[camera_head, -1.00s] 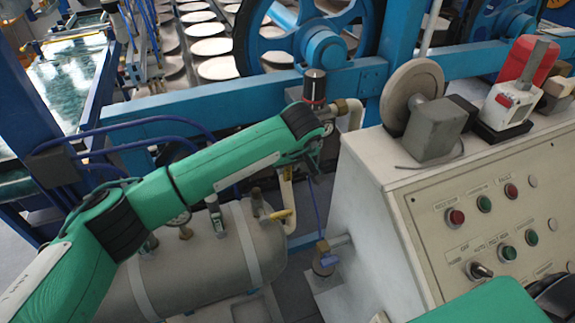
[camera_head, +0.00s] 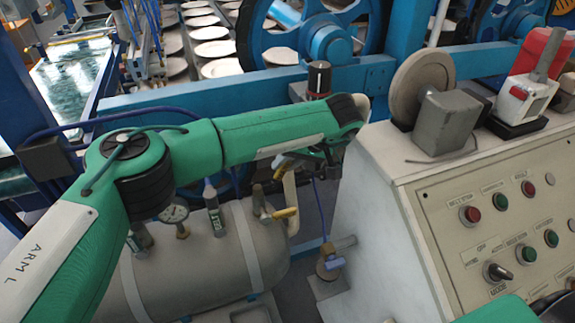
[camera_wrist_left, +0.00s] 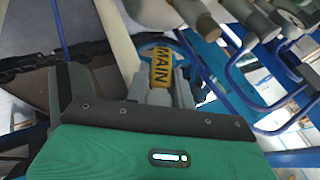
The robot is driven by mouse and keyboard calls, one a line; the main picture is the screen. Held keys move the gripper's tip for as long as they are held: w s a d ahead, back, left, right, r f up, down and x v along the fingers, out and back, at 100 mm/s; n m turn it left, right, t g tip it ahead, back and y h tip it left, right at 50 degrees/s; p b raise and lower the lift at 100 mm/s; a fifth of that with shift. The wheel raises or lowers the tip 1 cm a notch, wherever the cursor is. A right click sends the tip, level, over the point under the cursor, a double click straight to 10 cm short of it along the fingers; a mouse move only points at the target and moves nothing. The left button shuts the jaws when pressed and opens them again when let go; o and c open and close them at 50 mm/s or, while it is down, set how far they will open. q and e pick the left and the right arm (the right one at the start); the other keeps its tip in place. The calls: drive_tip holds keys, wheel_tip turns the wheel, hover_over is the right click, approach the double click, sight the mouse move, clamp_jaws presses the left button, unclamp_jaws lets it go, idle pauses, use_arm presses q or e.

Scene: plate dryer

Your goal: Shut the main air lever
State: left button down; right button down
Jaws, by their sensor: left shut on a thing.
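The main air lever (camera_wrist_left: 161,68) shows in the left wrist view as a yellow handle with the word MAIN on it. It lies between the fingers of my left gripper (camera_wrist_left: 163,88), which is shut on it. In the head view my left gripper (camera_head: 298,160) is above the right end of the grey tank, partly hidden by its own wrist. My right gripper is not in view; only a green part of my right arm shows at the lower right edge.
A grey air tank (camera_head: 205,262) with a gauge (camera_head: 174,212) and a lower yellow valve handle (camera_head: 285,213) lies below my left arm. The control cabinet (camera_head: 372,220) stands close on the right. Blue machine frame and pipes run behind.

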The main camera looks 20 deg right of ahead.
use_arm(q)
drive_tip(key=c, duration=1.2)
unclamp_jaws()
drive_tip(key=shift+c, duration=0.2)
drive_tip(key=r, duration=0.3)
drive_tip(key=r+b, duration=0.1)
drive_tip(key=r, duration=0.6)
drive_tip(key=shift+w+d+r, duration=0.15)
drive_tip(key=shift+w+r, duration=0.1)
wheel_tip(320, 180, up, 10)
drive_tip(key=b, duration=0.1)
drive_tip(key=shift+s+f, duration=0.2)
drive_tip(key=shift+s, duration=0.05)
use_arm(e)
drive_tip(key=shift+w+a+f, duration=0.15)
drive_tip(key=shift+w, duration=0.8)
